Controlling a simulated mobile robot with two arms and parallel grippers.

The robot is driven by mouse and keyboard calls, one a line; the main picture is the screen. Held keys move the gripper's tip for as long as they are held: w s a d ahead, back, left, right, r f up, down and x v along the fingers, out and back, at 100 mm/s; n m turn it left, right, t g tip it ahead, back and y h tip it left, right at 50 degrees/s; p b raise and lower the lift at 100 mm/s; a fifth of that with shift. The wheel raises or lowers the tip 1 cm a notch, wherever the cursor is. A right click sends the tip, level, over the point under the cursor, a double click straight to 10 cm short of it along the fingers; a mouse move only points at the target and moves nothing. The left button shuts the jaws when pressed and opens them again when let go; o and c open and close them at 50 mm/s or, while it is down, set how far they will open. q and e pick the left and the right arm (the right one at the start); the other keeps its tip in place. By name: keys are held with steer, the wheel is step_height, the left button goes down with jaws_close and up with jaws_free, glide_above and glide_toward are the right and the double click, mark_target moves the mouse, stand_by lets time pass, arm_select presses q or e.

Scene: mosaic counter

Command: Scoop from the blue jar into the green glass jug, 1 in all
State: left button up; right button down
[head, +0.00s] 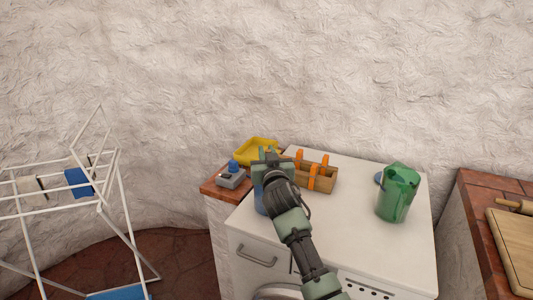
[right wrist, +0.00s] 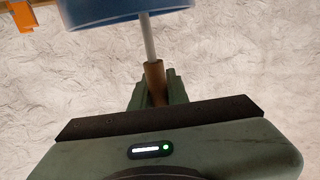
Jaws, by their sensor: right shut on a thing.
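The blue jar (head: 260,202) stands at the left of the white machine top, mostly hidden behind my right gripper (head: 270,160). In the right wrist view a blue rim (right wrist: 105,16), which looks like the jar's, crosses the top. My right gripper (right wrist: 155,95) is shut on the brown handle (right wrist: 155,80) of a scoop, and its grey shaft (right wrist: 148,40) runs up to the blue rim. The scoop's bowl is hidden, and I cannot tell how deep it sits. The green glass jug (head: 396,198) stands upright at the right of the top. My left gripper is out of view.
A wooden box (head: 321,181) with orange pegs stands behind the gripper. A yellow tray (head: 258,147) and a grey device (head: 231,179) are at the left. The white top (head: 345,220) is clear between jar and jug.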

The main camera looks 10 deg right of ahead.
step_height(320, 180, up, 10)
steer(key=p, duration=0.8)
stand_by(0.6)
